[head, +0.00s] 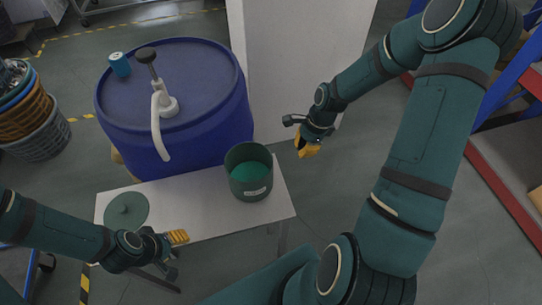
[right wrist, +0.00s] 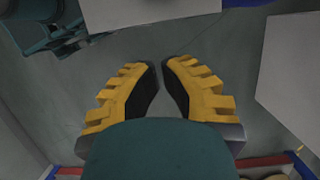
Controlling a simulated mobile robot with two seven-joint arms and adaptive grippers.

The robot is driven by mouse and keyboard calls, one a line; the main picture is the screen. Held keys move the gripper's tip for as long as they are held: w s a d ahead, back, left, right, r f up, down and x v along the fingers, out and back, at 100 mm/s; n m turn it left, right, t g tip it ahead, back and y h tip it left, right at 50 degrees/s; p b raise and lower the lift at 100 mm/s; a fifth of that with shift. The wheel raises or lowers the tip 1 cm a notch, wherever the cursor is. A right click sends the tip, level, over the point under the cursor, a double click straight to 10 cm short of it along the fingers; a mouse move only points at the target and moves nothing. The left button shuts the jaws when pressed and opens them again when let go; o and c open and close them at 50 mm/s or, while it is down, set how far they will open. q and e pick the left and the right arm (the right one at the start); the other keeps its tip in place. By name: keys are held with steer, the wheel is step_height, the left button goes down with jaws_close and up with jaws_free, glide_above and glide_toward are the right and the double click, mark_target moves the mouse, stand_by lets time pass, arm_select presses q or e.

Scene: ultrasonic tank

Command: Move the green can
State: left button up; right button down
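The green can (head: 250,190) is a dark green open pot with a white label and lighter green inside. It stands upright near the right end of the white table. A round dark green lid with a knob (head: 126,211) lies flat at the table's left end. My right gripper (head: 306,148) hangs right of the can, apart from it and past the table edge. In the right wrist view its yellow fingers (right wrist: 161,75) are apart with only floor between them. My left gripper (head: 178,237) is at the table's front edge; its finger gap does not show clearly.
A big blue drum (head: 205,85) with a white pump (head: 163,108) and small blue can (head: 119,65) stands behind the table (head: 200,205). A white panel (head: 300,60) rises behind the can. Stacked baskets (head: 40,135) are left, red-and-blue shelving (head: 500,160) right. The table's middle is clear.

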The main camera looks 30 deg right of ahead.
steer(key=a+f, duration=0.2)
steer(key=f, duration=0.1)
steer(key=w+a+f, duration=0.1)
steer(key=a+f, duration=0.1)
steer(key=f, duration=0.1)
steer(key=a+f, duration=0.2)
steer(key=f, duration=0.1)
steer(key=shift+w+f+b, duration=0.25)
steer(key=shift+b, duration=0.1)
steer(key=shift+w+a, duration=0.1)
steer(key=shift+a, duration=0.25)
steer(key=b, duration=0.4)
glide_above(251, 177)
steer(key=s+a, duration=0.1)
steer(key=s, duration=0.2)
steer(key=shift+f, duration=0.1)
steer(key=w+a, duration=0.1)
steer(key=a, duration=0.3)
steer(key=w+a, duration=0.1)
steer(key=a, duration=0.2)
steer(key=w+a, duration=0.1)
steer(key=a, duration=0.3)
steer(key=shift+a, duration=0.35)
